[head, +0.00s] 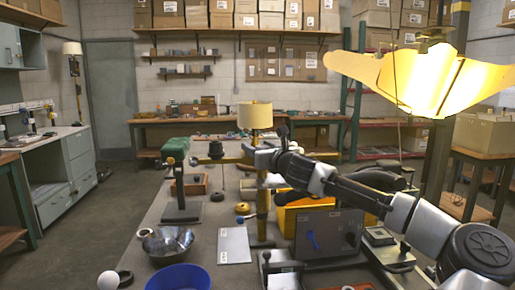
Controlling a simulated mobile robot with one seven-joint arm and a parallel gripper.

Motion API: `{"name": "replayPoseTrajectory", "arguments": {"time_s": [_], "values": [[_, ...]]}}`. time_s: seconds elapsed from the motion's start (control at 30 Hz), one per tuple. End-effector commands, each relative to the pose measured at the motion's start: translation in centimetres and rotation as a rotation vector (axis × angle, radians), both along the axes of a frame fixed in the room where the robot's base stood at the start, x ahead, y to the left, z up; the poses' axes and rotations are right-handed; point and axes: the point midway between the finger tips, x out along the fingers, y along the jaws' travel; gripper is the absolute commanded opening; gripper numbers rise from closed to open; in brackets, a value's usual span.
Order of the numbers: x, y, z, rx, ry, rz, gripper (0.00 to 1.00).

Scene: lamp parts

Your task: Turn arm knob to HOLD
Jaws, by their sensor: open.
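My gripper (251,154) is at the end of my arm, which reaches in from the right. It is beside a brass lamp stand (262,205) with a beige shade (255,116); I cannot tell whether they touch. The gripper is open, though its fingers are small and partly lost against the brass. A horizontal brass arm (228,159) runs left from the stand, with a dark round part (216,150) on it. No HOLD marking is readable, and I cannot tell for certain which part is the arm knob.
A metal bowl (168,246), a blue bowl (178,279) and a grey plate (234,245) lie in front. A large lit yellow shade (425,80) hangs upper right.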

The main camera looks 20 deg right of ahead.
Motion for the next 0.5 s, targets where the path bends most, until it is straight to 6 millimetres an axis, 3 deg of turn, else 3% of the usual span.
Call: {"name": "replayPoseTrajectory", "arguments": {"time_s": [0.33,0.37,0.5], "values": [[0.55,0.01,0.01,-0.001,0.0,0.0,0.52],[0.55,0.01,0.01,0.0,0.0,0.0,0.51],[0.54,0.01,0.01,0.0,0.0,0.0,0.27]]}}
